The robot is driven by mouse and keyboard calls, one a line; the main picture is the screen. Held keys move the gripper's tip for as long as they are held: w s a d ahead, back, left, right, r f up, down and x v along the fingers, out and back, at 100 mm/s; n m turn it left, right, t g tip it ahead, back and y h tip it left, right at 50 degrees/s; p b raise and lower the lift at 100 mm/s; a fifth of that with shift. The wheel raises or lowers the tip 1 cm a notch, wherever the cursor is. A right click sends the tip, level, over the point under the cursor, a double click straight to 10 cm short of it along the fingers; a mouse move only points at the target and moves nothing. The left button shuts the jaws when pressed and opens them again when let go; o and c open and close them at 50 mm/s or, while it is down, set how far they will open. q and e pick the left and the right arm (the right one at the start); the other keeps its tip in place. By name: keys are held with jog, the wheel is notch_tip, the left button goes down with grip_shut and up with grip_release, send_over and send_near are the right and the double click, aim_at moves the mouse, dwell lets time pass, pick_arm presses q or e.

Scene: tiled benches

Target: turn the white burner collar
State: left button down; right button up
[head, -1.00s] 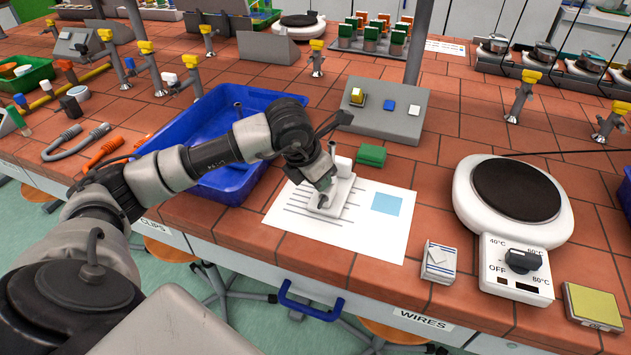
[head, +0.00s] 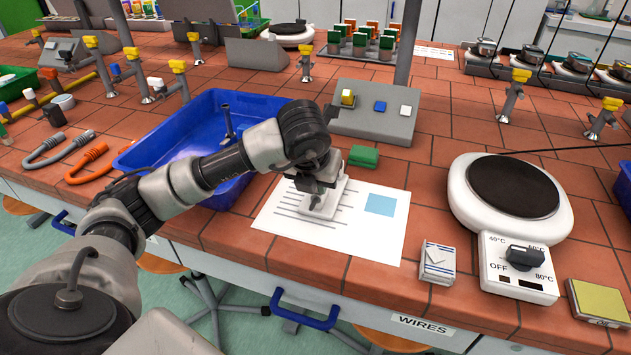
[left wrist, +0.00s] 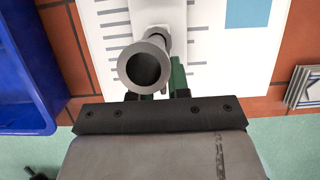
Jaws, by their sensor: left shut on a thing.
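The white burner stands on the printed sheet, its pale base (head: 335,194) partly hidden by my left gripper (head: 316,200). In the left wrist view I look down on the burner's round tube mouth (left wrist: 147,67), with the white base behind it. My left gripper (left wrist: 157,95) is shut on the burner at its collar, below the tube mouth. The collar itself is hidden by the tube and the fingers, so its turn angle cannot be seen. My right gripper is in neither view.
A blue tray (head: 190,135) lies close to the left. A green block (head: 363,156) and a sloped switch panel (head: 378,115) stand behind. A white hotplate (head: 465,215) and a small card box (head: 437,262) are to the right. The sheet (head: 375,235) has free room.

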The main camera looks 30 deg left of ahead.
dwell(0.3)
pick_arm(q)
jog(key=c, duration=1.1)
grip_release()
jog(key=v, duration=1)
jog(key=shift+s+r, duration=0.25)
jog(key=shift+r, duration=0.1)
